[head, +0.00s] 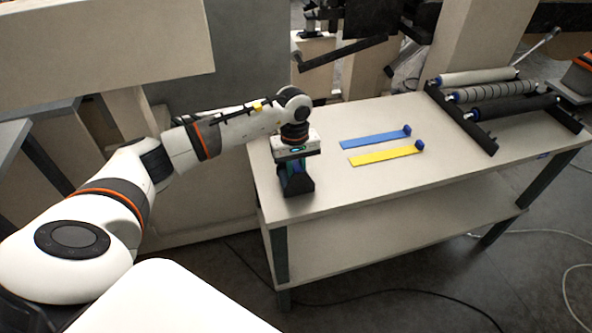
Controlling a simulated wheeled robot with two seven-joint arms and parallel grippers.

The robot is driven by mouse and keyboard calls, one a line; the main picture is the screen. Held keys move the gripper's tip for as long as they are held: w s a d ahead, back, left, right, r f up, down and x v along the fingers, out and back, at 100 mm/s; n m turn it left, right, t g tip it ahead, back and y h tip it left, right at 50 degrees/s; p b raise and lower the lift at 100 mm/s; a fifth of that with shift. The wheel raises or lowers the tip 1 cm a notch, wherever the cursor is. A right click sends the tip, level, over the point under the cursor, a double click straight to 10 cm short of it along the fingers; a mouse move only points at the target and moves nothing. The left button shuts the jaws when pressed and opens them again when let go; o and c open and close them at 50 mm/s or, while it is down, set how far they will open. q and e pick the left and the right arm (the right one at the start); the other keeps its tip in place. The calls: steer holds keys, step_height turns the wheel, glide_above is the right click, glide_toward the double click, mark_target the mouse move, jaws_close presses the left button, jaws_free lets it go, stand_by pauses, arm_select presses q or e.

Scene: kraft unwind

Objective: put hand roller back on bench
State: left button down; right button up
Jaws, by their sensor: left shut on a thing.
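The bench (347,193) is a pale table with a lower shelf. My left gripper (295,168) points down over its front left corner. It is shut on a dark thing with a blue-green part (297,183), which looks like the hand roller. The gripper hides much of it. Its lower end is at or just above the bench top; I cannot tell whether it touches. My right gripper is not in view.
A blue strip (370,139) and a yellow strip (384,156), each with a dark blue end piece, lie mid-bench. A rack with several long rollers (495,91) stands at the right end. Bare bench top lies in front of the strips. Cables cross the floor.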

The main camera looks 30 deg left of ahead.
arm_select(q)
steer(key=c, duration=1.3)
jaws_free()
steer(key=shift+s+f, duration=0.2)
steer(key=shift+f, duration=0.55)
steer(key=shift+r, duration=0.3)
steer(key=shift+w+r+p, duration=0.15)
steer(key=shift+r+p, duration=0.5)
steer(key=r, duration=0.3)
steer(key=r+b, duration=0.1)
steer(key=r, duration=0.3)
steer(key=r+b, duration=0.1)
steer(key=r, duration=0.2)
steer(key=shift+w+a+r, duration=0.25)
steer(key=shift+a, duration=0.05)
steer(key=shift+r, duration=0.65)
